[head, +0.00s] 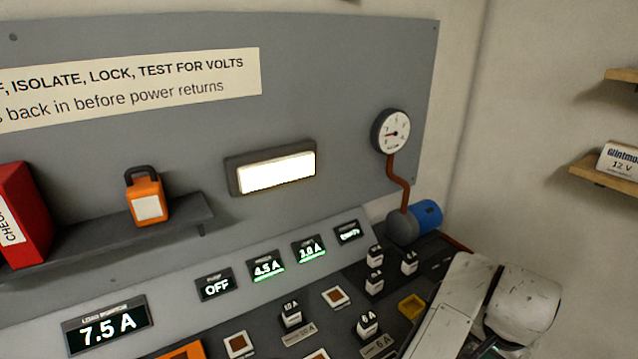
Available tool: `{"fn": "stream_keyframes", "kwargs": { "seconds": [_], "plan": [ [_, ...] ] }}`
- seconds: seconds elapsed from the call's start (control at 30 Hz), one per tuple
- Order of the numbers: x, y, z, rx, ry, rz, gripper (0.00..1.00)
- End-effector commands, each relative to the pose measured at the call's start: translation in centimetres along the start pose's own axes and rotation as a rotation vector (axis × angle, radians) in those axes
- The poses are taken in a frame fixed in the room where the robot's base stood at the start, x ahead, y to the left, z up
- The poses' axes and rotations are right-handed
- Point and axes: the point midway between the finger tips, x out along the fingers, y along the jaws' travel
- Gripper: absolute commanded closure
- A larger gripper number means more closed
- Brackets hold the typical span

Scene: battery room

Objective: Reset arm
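In the head view, white scuffed links of my arm rise at the bottom right, over the right end of the sloped bench panel (190,318). The end of the arm and my gripper are out of the picture, so I cannot see what the gripper holds, if anything. The panel carries displays: a large one reading 7.5 A (107,326), one reading OFF (216,286), one reading 4.5 A (266,268) and one reading 3.0 A (309,250).
Several small labelled blocks stand on the bench, one marked 6 A (367,324). A yellow open-topped piece (411,306) lies beside my arm. A blue cylinder (427,214) is behind. An orange padlock (147,201) and red binder (22,213) are on the shelf. Wooden wall shelves (603,176) are right.

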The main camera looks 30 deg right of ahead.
Motion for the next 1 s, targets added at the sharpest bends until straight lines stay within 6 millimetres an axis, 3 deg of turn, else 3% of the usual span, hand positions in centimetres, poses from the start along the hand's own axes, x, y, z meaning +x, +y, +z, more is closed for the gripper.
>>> {"fn": "stream_keyframes", "kwargs": {
  "seconds": [0.27,0.37,0.47,0.57,0.67,0.83,1.0],
  "plan": [
    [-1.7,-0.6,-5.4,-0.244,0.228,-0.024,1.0],
    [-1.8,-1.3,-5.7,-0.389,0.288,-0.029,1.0],
    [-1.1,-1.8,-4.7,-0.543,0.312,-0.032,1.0],
    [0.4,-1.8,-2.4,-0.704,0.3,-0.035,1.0],
    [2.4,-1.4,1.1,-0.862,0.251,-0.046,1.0],
    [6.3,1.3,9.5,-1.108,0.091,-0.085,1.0],
    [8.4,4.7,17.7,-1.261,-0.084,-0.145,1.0]
  ]
}}
